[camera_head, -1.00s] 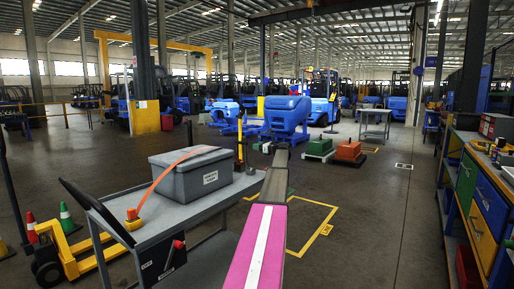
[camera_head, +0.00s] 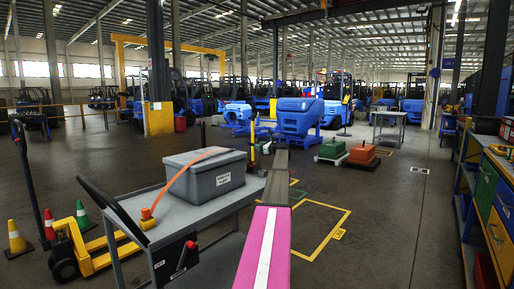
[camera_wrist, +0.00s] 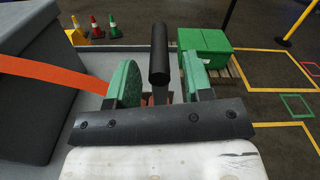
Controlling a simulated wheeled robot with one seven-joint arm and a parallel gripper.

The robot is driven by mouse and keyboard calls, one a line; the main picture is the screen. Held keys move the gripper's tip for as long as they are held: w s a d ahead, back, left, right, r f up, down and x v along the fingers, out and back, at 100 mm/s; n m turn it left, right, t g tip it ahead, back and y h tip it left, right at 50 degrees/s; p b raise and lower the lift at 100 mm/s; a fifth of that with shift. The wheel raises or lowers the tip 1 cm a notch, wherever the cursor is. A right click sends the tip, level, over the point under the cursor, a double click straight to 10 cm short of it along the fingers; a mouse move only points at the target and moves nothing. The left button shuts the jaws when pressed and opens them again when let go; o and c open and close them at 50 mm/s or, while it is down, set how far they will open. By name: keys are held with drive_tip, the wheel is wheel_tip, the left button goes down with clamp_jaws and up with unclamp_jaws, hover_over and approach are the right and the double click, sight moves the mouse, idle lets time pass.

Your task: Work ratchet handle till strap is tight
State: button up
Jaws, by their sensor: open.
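A grey lidded bin (camera_head: 212,181) stands on a grey cart (camera_head: 197,218). An orange strap (camera_head: 180,180) runs over the bin and down to an orange fitting (camera_head: 147,218) at the cart's near left. In the wrist view the strap (camera_wrist: 50,79) stretches from the left toward my gripper, beside the dark bin (camera_wrist: 30,85). My gripper (camera_wrist: 160,88) is open, with green pads. A black cylindrical handle (camera_wrist: 159,50) stands upright between the pads, with a gap showing on each side. Something reddish behind it is mostly hidden. My gripper's end cannot be made out in the head view.
A yellow pallet jack (camera_head: 85,245) and cones (camera_head: 17,240) stand left of the cart. A green box (camera_head: 333,148) and an orange box (camera_head: 362,154) sit beyond it. A workbench with drawers (camera_head: 490,200) lines the right. Open floor lies between.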

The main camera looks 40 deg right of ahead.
drive_tip(key=shift+x, duration=1.15)
clamp_jaws()
drive_tip(key=w+d+f+m, duration=0.3)
drive_tip(key=d+f+m, duration=0.4)
drive_tip(key=d+m, duration=0.4)
drive_tip(key=shift+d+f, duration=0.4)
drive_tip(key=shift+d, duration=0.35)
drive_tip(key=shift+w+f, duration=0.1)
drive_tip(key=shift+w, duration=0.05)
unclamp_jaws()
